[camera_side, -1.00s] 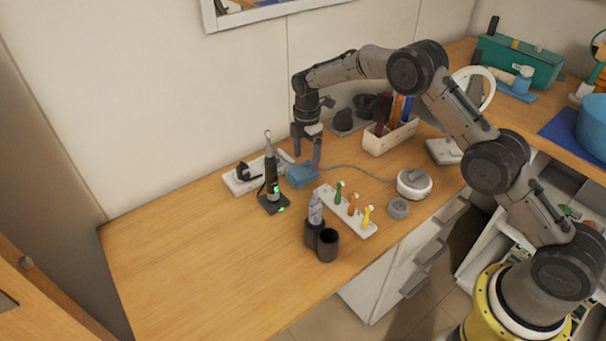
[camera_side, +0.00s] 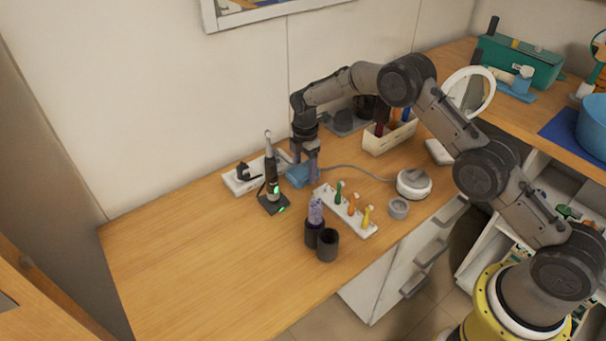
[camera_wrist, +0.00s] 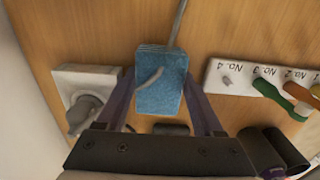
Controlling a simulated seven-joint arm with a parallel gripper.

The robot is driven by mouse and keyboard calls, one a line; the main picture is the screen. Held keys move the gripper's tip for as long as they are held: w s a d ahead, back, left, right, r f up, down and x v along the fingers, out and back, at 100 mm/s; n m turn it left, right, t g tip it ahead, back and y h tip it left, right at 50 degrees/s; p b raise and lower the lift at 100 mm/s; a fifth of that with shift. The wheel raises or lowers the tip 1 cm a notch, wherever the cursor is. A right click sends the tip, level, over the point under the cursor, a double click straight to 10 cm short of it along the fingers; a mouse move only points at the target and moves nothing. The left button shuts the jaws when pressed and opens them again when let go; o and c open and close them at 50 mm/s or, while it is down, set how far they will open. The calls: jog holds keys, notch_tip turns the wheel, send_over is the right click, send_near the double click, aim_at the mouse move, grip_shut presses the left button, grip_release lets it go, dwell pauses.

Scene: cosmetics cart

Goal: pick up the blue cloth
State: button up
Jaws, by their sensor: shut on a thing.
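The blue cloth (camera_side: 298,175) is a small folded block on the wooden counter, just right of the black electric toothbrush. It also shows in the wrist view (camera_wrist: 160,95), with a pale grey strip across its face. My gripper (camera_side: 305,177) is lowered over it, pointing down. In the wrist view my gripper (camera_wrist: 161,82) has one finger on each side of the cloth and is shut on it. The cloth appears to be at counter level; whether it is clear of the surface I cannot tell.
The black toothbrush (camera_side: 270,180) and a white tray (camera_side: 236,187) stand left of the cloth. A white numbered rack (camera_side: 345,213) with coloured brush heads and dark cups (camera_side: 327,246) stand in front. A grey cable (camera_side: 350,167) runs behind. The left counter is clear.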

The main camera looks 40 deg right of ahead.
aim_at(304, 168)
jog(key=shift+r, duration=0.45)
notch_tip(304, 168, up, 3)
jog(key=shift+f, duration=0.2)
jog(key=shift+s+d+r, duration=0.15)
jog(key=shift+s+r, duration=1.45)
jog(key=shift+s, duration=0.75)
jog(key=shift+s+d+r, duration=0.15)
jog(key=shift+s+r, duration=1.4)
jog(key=shift+s, duration=0.75)
jog(key=shift+s+d+r, duration=0.15)
jog(key=shift+s+r, duration=1.45)
jog(key=shift+s, duration=0.75)
